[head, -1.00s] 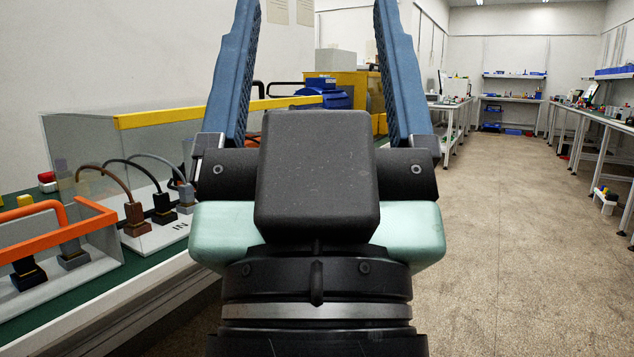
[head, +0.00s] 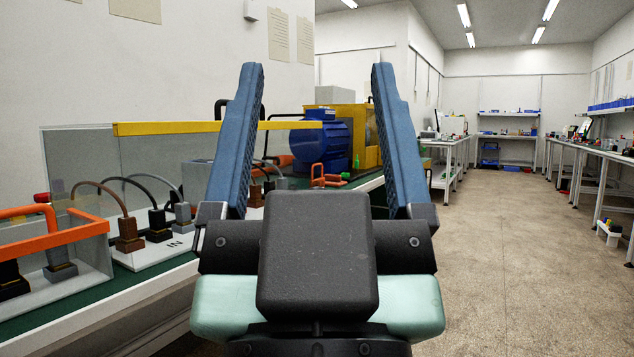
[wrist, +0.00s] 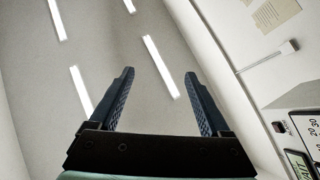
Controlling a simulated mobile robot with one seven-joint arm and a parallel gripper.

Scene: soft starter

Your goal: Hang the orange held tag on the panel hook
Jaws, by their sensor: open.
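My gripper (head: 315,85) points upward in the middle of the head view. Its two blue ribbed fingers stand wide apart with nothing between them. The wrist view shows the same open, empty gripper (wrist: 159,75) against the ceiling. I cannot make out an orange tag or a panel hook in either view. A small orange frame-shaped item (head: 326,178) stands on the bench behind the fingers, too small to identify.
A green-topped bench (head: 95,307) runs along the left with clear guards, an orange rail (head: 50,238), cabled connectors and a blue motor (head: 322,146). A grey device (wrist: 298,135) shows at right in the wrist view. The floor (head: 500,260) on the right is free.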

